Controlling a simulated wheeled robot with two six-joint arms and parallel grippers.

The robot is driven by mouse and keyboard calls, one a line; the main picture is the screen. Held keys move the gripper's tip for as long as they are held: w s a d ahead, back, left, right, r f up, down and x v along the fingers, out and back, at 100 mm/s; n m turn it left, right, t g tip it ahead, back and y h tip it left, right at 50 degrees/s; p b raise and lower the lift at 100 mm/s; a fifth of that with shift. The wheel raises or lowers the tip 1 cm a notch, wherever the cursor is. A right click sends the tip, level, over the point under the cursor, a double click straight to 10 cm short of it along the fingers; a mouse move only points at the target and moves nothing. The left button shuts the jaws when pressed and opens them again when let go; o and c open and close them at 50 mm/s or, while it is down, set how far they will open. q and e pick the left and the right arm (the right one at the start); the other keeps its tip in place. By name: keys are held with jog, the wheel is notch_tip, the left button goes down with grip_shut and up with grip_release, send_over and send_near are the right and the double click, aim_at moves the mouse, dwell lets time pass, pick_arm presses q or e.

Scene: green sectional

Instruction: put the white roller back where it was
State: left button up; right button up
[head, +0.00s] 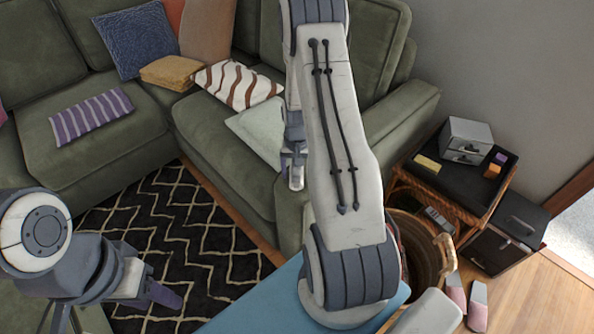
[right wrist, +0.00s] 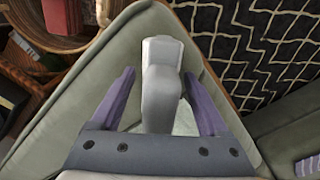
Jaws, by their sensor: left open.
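The white roller (right wrist: 162,85) is a pale grey-white piece lying lengthwise between the purple fingers of my right gripper (right wrist: 160,75) in the right wrist view. The fingertips are close on both its sides; exact contact is hard to see. In the head view my right gripper (head: 294,160) hangs near the sofa's seat end, with a small whitish part of the roller (head: 297,178) at its tip. My own arm hides much of what lies behind it. My left gripper (head: 160,292) is open and empty over the patterned rug, low at the left.
A green sectional (head: 215,130) carries several cushions, including a pale green one (head: 258,128). A dark side table (head: 465,190) holds a grey box (head: 466,140). A wicker basket (head: 425,250) and pink slippers (head: 478,300) stand near it. The black rug (head: 190,225) is clear.

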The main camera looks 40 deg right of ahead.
notch_tip(320, 180, up, 12)
jog(key=shift+r+p, duration=0.2)
jog(key=shift+p, duration=0.3)
jog(key=s+a+r+n, duration=0.1)
jog(key=a+r+n, duration=0.25)
jog(key=a, duration=0.65)
jog(key=s+a+r+n, duration=0.1)
jog(key=a+r+n, duration=0.3)
jog(key=a, duration=0.7)
jog(key=s+a+r+n, duration=0.2)
jog(key=s+a+n, duration=0.2)
jog(key=s, duration=0.5)
jog(key=s+a+r+n+y, duration=0.1)
jog(key=s+a+r+n, duration=0.2)
jog(key=s+a, duration=0.5)
jog(key=shift+s+a+r+n, duration=0.2)
jog(key=shift+s+n, duration=0.35)
jog(key=shift+s, duration=0.45)
